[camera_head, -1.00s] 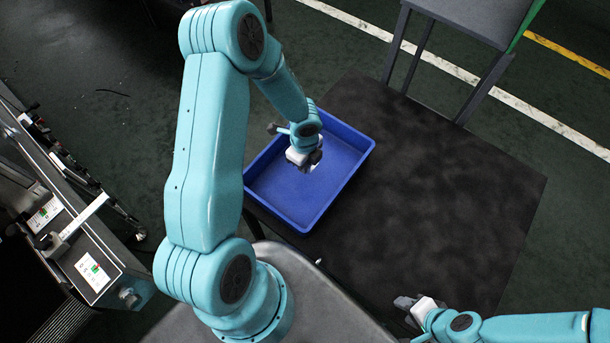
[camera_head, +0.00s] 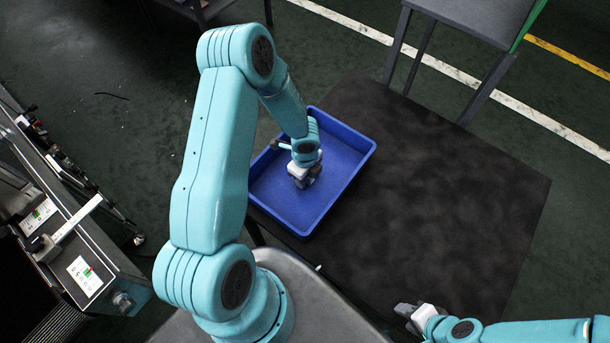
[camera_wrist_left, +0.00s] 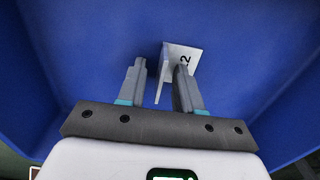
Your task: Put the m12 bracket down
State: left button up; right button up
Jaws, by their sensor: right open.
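My left gripper (camera_head: 307,183) is down inside the blue tray (camera_head: 338,197). In the left wrist view the m12 bracket (camera_wrist_left: 184,57) is a pale angled plate with a dark "2" visible on one face. One flange of it stands between the two fingers of the left gripper (camera_wrist_left: 160,78). A gap shows between the left finger and the flange, so the jaws look open around it. The bracket's contact with the tray floor cannot be made out. In the head view the gripper hides the bracket. My right gripper (camera_head: 406,312) is open and empty at the lower right.
The tray sits on a dark table (camera_head: 450,200), whose surface right of the tray is clear. A machine with a panel (camera_head: 85,275) stands at the left.

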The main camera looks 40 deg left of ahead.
pick_arm(q)
jog(key=shift+r, duration=0.15)
pick_arm(e)
jog(key=shift+r, duration=0.15)
pick_arm(q)
jog(key=shift+r+p, duration=0.3)
pick_arm(e)
jog(key=shift+r, duration=0.2)
notch_tip(320, 180, up, 3)
jog(key=p, duration=0.3)
pick_arm(q)
notch_tip(320, 180, up, 12)
jog(key=shift+f, duration=0.25)
